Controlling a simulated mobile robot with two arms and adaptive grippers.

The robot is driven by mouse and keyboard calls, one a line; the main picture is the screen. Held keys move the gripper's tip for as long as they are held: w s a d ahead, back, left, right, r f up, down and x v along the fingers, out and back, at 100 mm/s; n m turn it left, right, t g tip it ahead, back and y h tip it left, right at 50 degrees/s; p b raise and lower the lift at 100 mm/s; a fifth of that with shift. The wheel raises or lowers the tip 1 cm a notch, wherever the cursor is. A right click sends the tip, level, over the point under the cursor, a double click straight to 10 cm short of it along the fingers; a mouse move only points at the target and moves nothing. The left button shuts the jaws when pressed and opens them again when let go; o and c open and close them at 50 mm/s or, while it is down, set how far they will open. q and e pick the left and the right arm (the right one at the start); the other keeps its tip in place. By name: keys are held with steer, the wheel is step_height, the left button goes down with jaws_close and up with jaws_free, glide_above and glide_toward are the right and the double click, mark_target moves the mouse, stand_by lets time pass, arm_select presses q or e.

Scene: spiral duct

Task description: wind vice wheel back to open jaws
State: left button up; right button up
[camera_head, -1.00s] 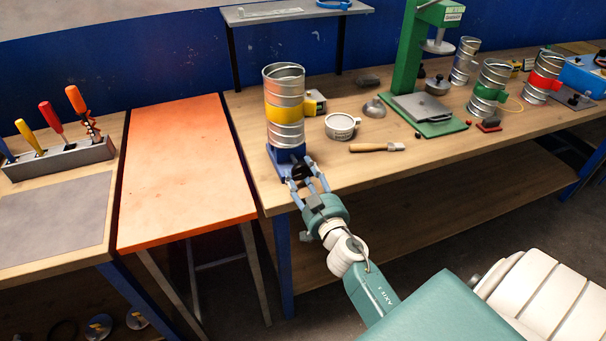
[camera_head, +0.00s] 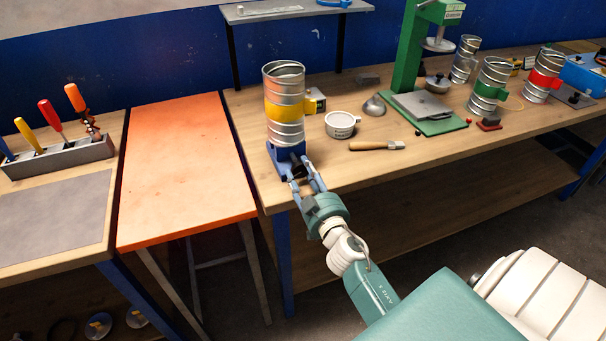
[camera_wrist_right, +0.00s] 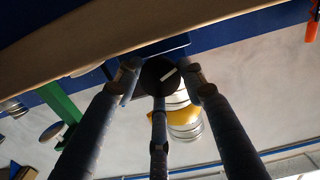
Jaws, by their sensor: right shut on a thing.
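The blue vice (camera_head: 285,160) stands at the near left corner of the wooden bench, with a spiral duct (camera_head: 285,104) with a yellow band upright above it. The vice's jaws are hidden by the duct and the gripper. My right gripper (camera_head: 306,183) is at the front of the vice, its fingers around the wheel and shut on it. In the right wrist view the dark round wheel (camera_wrist_right: 158,76) with a pale mark sits between the fingertips, and the duct (camera_wrist_right: 183,115) shows behind it. My left gripper is not in view.
An orange table (camera_head: 185,170) stands left of the bench. A white tin (camera_head: 341,125), a wooden-handled brush (camera_head: 376,146) and a metal funnel (camera_head: 374,106) lie right of the duct. A green press (camera_head: 408,60) stands further right. The bench front beside the vice is clear.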

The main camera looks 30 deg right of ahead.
steer(key=n, duration=0.4)
steer(key=shift+w+a+r+n, duration=0.1)
steer(key=shift+r+n, duration=0.15)
steer(key=shift+n, duration=0.05)
steer(key=n, duration=0.3)
steer(key=shift+n+b, duration=0.35)
steer(key=shift+n, duration=0.05)
steer(key=n, duration=0.4)
steer(key=shift+a+n, duration=0.1)
steer(key=shift+n, duration=1.6)
steer(key=shift+f, duration=0.1)
steer(key=o, duration=0.9)
steer(key=shift+c, duration=0.2)
steer(key=shift+a+f, duration=0.1)
